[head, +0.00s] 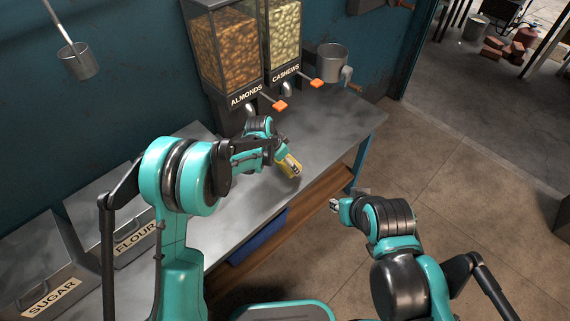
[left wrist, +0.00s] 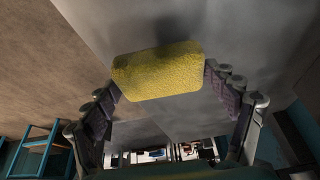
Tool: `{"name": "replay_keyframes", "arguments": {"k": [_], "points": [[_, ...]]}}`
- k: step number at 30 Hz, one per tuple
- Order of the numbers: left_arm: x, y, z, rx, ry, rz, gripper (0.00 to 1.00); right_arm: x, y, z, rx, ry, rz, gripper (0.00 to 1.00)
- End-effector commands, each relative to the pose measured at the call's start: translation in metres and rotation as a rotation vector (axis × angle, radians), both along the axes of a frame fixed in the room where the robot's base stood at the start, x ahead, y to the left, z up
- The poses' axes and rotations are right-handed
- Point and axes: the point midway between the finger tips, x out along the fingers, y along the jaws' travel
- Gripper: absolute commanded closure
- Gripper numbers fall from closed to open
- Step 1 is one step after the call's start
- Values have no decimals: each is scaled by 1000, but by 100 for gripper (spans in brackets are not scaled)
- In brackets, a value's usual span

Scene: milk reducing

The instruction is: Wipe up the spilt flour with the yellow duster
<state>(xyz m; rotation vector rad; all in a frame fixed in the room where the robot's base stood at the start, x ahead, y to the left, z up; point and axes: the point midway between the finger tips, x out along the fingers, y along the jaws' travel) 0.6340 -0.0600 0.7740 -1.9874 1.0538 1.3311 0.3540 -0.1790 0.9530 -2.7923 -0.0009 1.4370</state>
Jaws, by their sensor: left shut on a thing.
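The yellow duster (head: 290,166) is held in my left gripper (head: 281,154) over the metal counter, near its front edge. In the left wrist view the duster (left wrist: 158,70) spans between the two fingers of my left gripper (left wrist: 160,80), which is shut on it. I cannot tell whether the duster touches the counter. I cannot make out any spilt flour on the bare counter; my left arm hides part of the surface. My right gripper (head: 336,204) is off the counter over the floor at the right, too small to tell whether open or shut.
The metal counter (head: 335,120) runs along the wall. Almond (head: 226,50) and cashew (head: 284,35) dispensers and a metal grinder (head: 333,63) stand at its back. Flour (head: 135,237) and sugar (head: 48,290) bins are at the left. A scoop (head: 77,60) hangs on the wall.

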Motion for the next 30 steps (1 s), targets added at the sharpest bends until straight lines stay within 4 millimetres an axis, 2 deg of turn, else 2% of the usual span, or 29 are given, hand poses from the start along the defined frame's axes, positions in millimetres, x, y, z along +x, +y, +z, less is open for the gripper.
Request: {"name": "replay_keyframes", "arguments": {"k": [6,15,30], "points": [[-1,-3,23,0,0,4,42,0,0,15,0,0,0,68],[-1,-6,45,-1,0,9,42,0,0,29,0,0,0,68],[-1,-6,46,-1,-1,10,42,0,0,28,0,0,0,68]]}}
